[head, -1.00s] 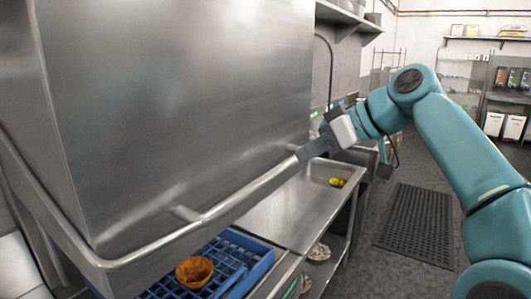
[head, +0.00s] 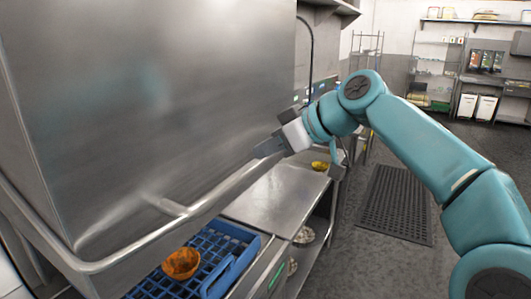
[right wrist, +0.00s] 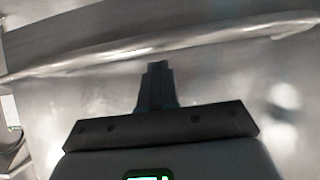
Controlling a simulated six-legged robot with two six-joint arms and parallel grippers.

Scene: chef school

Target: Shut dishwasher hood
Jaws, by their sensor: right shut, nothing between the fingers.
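The dishwasher hood (head: 160,110) is a big brushed-steel box filling the left of the head view. It is raised, with an open gap below it. A steel bar handle (head: 222,192) runs along its lower front edge and also crosses the right wrist view (right wrist: 220,36). My right gripper (head: 262,149) is shut and empty at the far end of the handle. In the right wrist view its closed fingers (right wrist: 157,70) point at the bar; I cannot tell whether they touch it. My left gripper is not in view.
Below the hood, a blue dish rack (head: 235,243) holds an orange-brown bowl (head: 181,263). A steel counter (head: 277,205) adjoins it, with a yellow item (head: 319,165) in the sink area. A black floor mat (head: 397,205) lies to the right. Shelving stands at the back.

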